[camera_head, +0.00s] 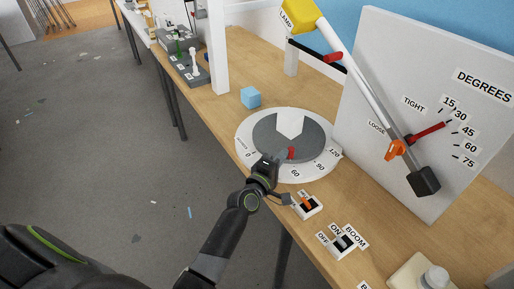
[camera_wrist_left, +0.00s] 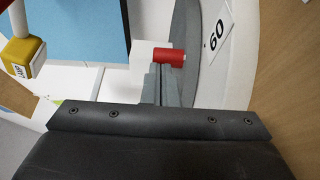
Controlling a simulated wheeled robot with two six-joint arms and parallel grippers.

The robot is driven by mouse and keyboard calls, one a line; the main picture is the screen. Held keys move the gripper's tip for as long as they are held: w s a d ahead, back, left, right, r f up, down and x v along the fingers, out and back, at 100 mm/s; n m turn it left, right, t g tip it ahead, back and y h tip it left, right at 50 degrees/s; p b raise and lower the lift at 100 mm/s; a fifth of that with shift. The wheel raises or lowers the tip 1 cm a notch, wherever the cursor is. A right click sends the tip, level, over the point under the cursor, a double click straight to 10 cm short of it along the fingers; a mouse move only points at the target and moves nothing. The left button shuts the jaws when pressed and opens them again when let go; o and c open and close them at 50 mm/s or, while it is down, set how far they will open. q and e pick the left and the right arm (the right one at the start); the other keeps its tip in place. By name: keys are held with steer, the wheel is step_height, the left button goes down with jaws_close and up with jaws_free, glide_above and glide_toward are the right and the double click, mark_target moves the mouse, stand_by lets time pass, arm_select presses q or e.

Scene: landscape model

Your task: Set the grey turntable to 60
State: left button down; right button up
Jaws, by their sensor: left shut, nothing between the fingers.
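The grey turntable (camera_head: 265,136) is a round disc on a white dial (camera_head: 253,166) on the bench. The dial shows 0, 60, 90 and 120, and my arm covers part of it. A white angular block (camera_head: 290,124) sits on the disc. A red peg (camera_head: 291,153) stands near its front edge, roughly facing the 60 label (camera_head: 296,174); I cannot tell if exactly. My left gripper (camera_head: 275,161) is shut and empty, close beside the peg on its left. In the left wrist view its fingertips (camera_wrist_left: 162,72) are right at the red peg (camera_wrist_left: 170,56); touching is unclear.
A blue cube (camera_head: 250,97) lies behind the dial. A tilted lamp arm with a yellow head (camera_head: 300,14) and a grey DEGREES panel (camera_head: 390,90) stand to the right. An orange switch (camera_head: 307,204) and a boom switch (camera_head: 341,242) lie in front.

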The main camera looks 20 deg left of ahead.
arm_select(q)
steer(key=shift+d+y, duration=0.2)
steer(key=shift+y, duration=0.1)
steer(key=shift+w, duration=0.1)
arm_select(e)
steer(key=shift+w+a+r, duration=0.25)
steer(key=shift+w+a, duration=0.05)
steer(key=shift+a, duration=0.1)
steer(key=shift+d, duration=0.4)
steer(key=shift+s, duration=0.1)
